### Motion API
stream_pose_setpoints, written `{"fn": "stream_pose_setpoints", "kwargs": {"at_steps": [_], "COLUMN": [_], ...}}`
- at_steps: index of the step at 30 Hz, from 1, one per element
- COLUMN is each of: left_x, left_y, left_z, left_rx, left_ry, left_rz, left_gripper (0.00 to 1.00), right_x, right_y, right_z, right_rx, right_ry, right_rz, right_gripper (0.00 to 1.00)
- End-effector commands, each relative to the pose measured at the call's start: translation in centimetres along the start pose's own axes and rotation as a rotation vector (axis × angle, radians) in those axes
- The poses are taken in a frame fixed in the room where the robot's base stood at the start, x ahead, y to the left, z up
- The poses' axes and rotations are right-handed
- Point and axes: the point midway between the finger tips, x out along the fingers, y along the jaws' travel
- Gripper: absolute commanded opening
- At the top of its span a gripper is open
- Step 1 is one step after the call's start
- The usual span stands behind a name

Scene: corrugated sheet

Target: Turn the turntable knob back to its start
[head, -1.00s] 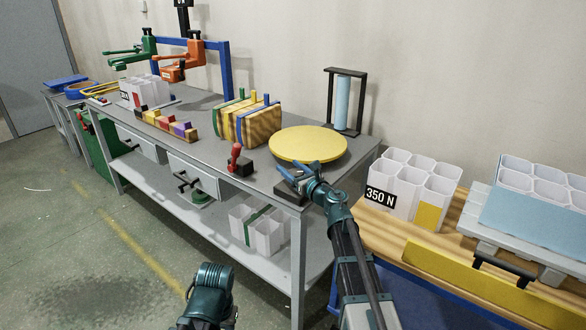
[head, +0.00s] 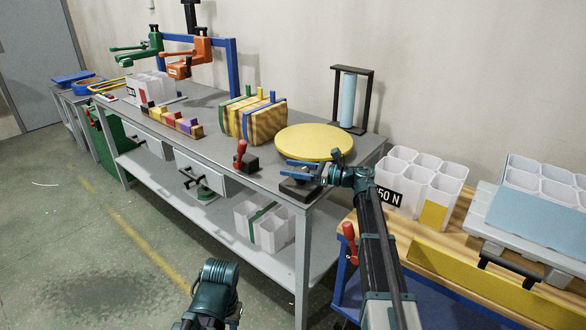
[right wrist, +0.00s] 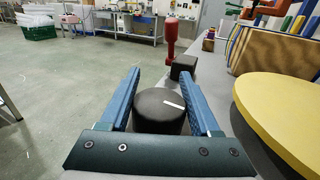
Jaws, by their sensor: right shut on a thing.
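The turntable (head: 314,142) is a round yellow disc lying flat at the right end of the grey workbench; its edge also shows in the right wrist view (right wrist: 285,115). The black knob (right wrist: 160,112) with a white index line stands at the bench corner in front of the disc. My right gripper (head: 302,170) reaches in from the right with its blue fingers pointing left. In the right wrist view, its fingers (right wrist: 160,100) are on both sides of the knob, shut on it. My left arm shows at the bottom, but its gripper is not visible.
A red-handled lever (head: 241,153) on a black block stands left of the knob. White bins (head: 412,185) are on the wooden bench at right.

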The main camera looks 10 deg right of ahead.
Motion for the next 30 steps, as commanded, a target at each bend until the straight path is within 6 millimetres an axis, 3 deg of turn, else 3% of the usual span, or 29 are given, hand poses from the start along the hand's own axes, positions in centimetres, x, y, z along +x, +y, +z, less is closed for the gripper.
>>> {"fn": "stream_pose_setpoints", "kwargs": {"at_steps": [18,19,24,30], "left_x": [-0.01,-0.01,-0.01,0.0], "left_y": [0.0,0.0,0.0,0.0], "left_z": [0.0,0.0,0.0,0.0], "left_rx": [0.0,0.0,0.0,0.0], "left_ry": [0.0,0.0,0.0,0.0], "left_rz": [0.0,0.0,0.0,0.0], "left_gripper": [0.39,0.39,0.39,0.39], "right_x": [0.13,0.13,0.09,0.06], "right_y": [0.03,0.03,0.06,0.09], "right_z": [0.07,0.07,0.05,0.03], "right_rx": [0.001,0.001,0.001,0.0], "right_ry": [-0.003,-0.003,-0.002,-0.001], "right_rz": [0.035,0.035,0.035,0.035], "right_gripper": [0.08,0.67,0.94,0.94]}}
